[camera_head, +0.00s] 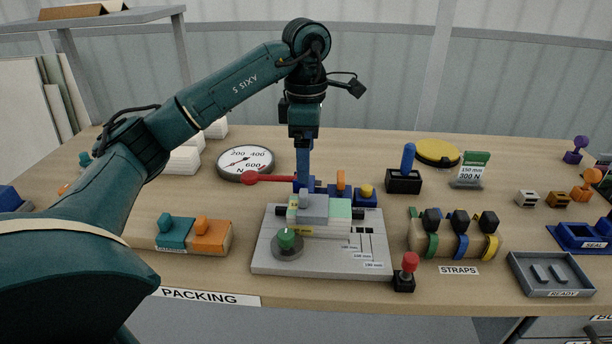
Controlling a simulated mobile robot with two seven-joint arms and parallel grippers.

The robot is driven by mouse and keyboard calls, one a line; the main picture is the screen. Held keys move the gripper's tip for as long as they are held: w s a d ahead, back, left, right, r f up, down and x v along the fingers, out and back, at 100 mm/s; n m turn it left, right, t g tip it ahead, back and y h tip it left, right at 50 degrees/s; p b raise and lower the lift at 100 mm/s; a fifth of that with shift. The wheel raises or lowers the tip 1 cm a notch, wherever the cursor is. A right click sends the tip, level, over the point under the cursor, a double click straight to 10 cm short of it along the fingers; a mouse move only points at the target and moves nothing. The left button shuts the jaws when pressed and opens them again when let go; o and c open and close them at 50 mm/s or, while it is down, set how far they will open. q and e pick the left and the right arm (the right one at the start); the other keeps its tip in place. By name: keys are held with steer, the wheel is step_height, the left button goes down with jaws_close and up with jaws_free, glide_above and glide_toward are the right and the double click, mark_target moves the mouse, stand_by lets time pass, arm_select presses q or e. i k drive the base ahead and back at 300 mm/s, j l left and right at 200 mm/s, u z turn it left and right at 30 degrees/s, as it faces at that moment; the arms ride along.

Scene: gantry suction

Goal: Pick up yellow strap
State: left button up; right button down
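The yellow strap (490,248) hangs over the right end of a wooden holder labelled STRAPS, at the right front of the table. A black buckle-like block (487,221) sits on top of it. A blue strap (462,246) and a green strap (432,246) lie to its left on the same holder. My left gripper (303,138) points down behind the grey plate, well left of and farther back than the yellow strap. A blue upright piece shows right below it; I cannot tell whether the fingers are around it. My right gripper is not in view.
A grey fixture plate (345,266) with a green knob fills the table's middle. A red-topped joystick (405,272) stands left of the straps, a READY tray (549,274) to their right. A blue-handled black block (403,179) and a yellow disc (436,153) stand behind.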

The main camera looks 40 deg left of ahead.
mark_target(488, 221)
steer(key=k, duration=1)
